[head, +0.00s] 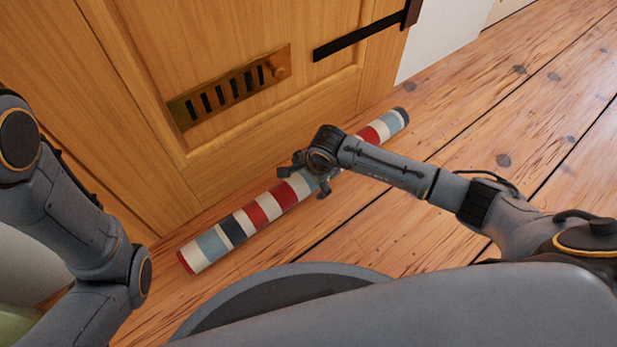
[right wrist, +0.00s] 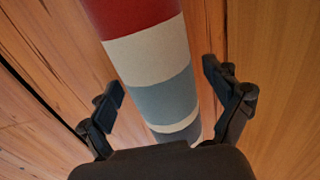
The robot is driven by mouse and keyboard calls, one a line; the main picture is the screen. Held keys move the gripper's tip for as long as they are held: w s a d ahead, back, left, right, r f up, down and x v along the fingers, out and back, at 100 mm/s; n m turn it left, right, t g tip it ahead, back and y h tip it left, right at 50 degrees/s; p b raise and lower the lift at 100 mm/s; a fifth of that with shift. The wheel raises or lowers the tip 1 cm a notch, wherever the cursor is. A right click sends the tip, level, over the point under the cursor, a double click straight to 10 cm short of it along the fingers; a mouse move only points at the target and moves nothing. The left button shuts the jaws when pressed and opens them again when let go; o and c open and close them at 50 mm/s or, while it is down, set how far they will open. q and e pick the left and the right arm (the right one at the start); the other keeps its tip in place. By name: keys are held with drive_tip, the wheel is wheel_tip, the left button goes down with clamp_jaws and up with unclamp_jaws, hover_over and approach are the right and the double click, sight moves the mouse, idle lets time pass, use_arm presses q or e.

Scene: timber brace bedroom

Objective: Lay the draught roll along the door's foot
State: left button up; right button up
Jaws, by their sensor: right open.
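The striped draught roll (head: 268,208), in red, cream, blue-grey and dark bands, lies on the floor in front of the wooden door (head: 225,45), roughly parallel to its foot. A narrow strip of floor shows between roll and door at the left end. My right gripper (head: 311,177) is over the roll's middle, open, with a finger to each side. In the right wrist view the roll (right wrist: 160,65) runs between the open fingers of the gripper (right wrist: 172,105), with gaps at both sides. My left arm shows at the left, but its gripper is out of view.
The door carries a brass slotted vent (head: 230,88) with a knob and a black strap hinge (head: 365,35). A white wall (head: 440,40) stands right of the door. The plank floor (head: 500,130) is clear to the right.

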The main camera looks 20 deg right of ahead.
drive_tip(key=shift+r, duration=0.1)
drive_tip(key=p+v, duration=0.8)
drive_tip(key=v, duration=0.4)
